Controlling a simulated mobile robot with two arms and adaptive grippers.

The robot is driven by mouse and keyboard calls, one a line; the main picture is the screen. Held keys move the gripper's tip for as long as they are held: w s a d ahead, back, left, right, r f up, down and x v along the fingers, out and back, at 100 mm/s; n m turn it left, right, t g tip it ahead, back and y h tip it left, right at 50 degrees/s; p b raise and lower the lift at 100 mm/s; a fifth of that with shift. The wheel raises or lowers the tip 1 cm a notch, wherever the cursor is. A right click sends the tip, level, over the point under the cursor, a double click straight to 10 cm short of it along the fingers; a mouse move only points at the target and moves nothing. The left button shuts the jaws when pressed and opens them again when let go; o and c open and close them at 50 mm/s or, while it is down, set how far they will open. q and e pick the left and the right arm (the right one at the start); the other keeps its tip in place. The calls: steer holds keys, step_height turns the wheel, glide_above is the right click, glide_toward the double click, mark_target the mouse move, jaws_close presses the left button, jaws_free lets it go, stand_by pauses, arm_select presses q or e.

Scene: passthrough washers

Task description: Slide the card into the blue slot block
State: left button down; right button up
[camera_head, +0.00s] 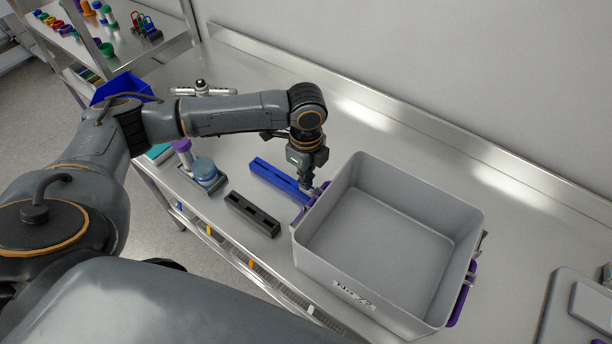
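The blue slot block (272,174) lies on the steel bench, left of the grey bin. Its right end is partly hidden by my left gripper. My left gripper (310,187) points down at that right end, close beside the bin's left wall. Its fingers are small and partly hidden, so I cannot tell whether they are open or shut, or whether they touch the block. I cannot make out a card anywhere. My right gripper is not in view.
A black slotted block (252,214) lies in front of the blue one. The large empty grey bin (338,264), with purple handles, blocks the space to the right. A rack with round-topped items (204,173) stands left. The bench (385,135) behind the bin is clear.

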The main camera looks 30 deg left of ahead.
arm_select(q)
steer(key=shift+f, duration=0.3)
stand_by(0.5)
steer(key=c, duration=1)
jaws_free()
steer(key=shift+o, duration=0.2)
steer(key=shift+r, duration=0.1)
steer(key=shift+r+p, duration=3.45)
steer(key=shift+p, duration=0.85)
